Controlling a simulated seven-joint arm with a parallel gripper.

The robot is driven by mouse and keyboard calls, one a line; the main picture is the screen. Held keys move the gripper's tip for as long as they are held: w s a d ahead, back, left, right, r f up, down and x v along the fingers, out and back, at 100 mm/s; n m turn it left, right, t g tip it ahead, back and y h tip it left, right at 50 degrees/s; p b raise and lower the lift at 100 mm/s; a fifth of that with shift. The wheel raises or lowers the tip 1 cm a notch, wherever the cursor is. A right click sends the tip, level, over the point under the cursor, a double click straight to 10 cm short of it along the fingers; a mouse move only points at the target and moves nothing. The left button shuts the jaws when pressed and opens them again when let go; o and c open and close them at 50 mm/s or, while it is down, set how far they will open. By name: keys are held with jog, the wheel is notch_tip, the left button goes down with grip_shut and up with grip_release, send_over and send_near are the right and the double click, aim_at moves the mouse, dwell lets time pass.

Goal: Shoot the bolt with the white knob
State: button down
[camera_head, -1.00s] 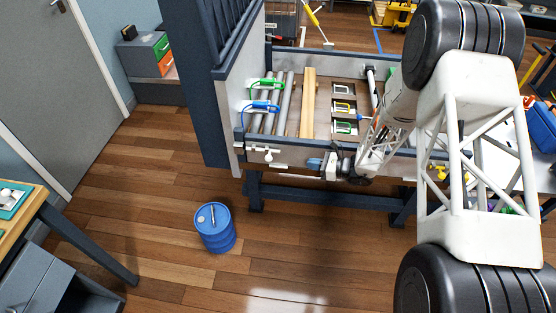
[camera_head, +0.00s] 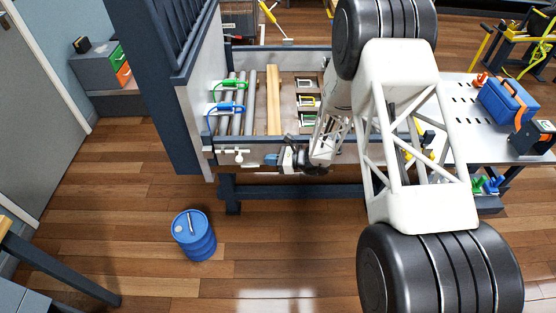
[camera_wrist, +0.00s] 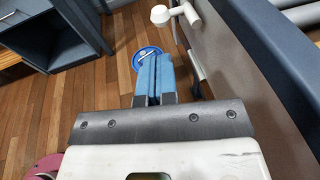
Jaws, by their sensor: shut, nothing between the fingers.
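The white knob (camera_head: 239,157) sticks out from the white bolt (camera_head: 228,151) on the front side of the grey bench frame, near its left corner. In the wrist view the round knob (camera_wrist: 160,15) shows at the top, with the bolt's white body (camera_wrist: 188,14) beside it. My gripper (camera_head: 268,160) is just right of the knob in the head view, apart from it. In the wrist view its blue fingers (camera_wrist: 153,62) are together, empty, and point toward the area just below the knob.
A blue drum (camera_head: 194,236) stands on the wood floor below. Green (camera_head: 229,86) and blue (camera_head: 226,108) clamp-like handles sit above the bolt at the left panel. The dark blue frame edge (camera_wrist: 278,50) runs close along the right in the wrist view.

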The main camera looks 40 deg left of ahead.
aim_at(239, 159)
jog(key=x, duration=0.8)
jog(key=shift+s+a, duration=0.2)
jog(key=shift+a, duration=0.15)
jog(key=shift+s+a, duration=1.6)
jog(key=shift+s, duration=0.05)
jog(key=shift+s+a, duration=0.1)
jog(key=v, duration=1.4)
jog(key=shift+w+d, duration=0.2)
